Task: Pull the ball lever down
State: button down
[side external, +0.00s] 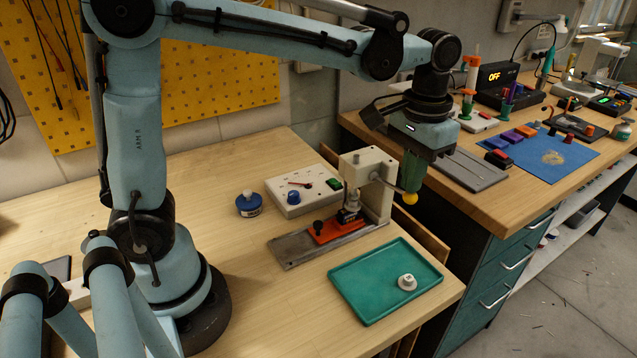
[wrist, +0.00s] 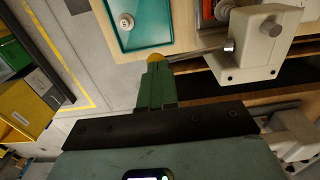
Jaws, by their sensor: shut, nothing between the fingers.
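The ball lever's yellow ball (side external: 410,198) sits at the end of a thin metal rod that slopes down and right from the cream press (side external: 372,172). In the wrist view the yellow ball (wrist: 155,57) shows just beyond my fingertips, with the rod (wrist: 197,53) running right to the press housing (wrist: 257,42). My gripper (side external: 408,188) has green fingers pointing down directly above the ball; they look shut and empty. The fingertips (wrist: 154,65) overlap the ball's edge in the wrist view. I cannot tell whether they touch it.
A green tray (side external: 350,275) holding a small white part (side external: 407,282) lies in front of the press. A white switch box (side external: 293,190) and a blue jar (side external: 249,204) stand behind and left. A second bench (side external: 475,195) with tools is at the right, past a gap.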

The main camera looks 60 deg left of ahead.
notch_tip(320, 180, up, 7)
jog(key=shift+a+r, duration=0.2)
jog(key=shift+a, duration=0.25)
dwell(0.6)
jog(key=s+a+f+t, duration=0.6)
jog(key=s+f+t, duration=0.1)
jog(key=s+f, duration=0.2)
jog(key=shift+s+a+f, duration=0.2)
jog(key=shift+s+a, duration=0.05)
jog(key=shift+s, duration=0.2)
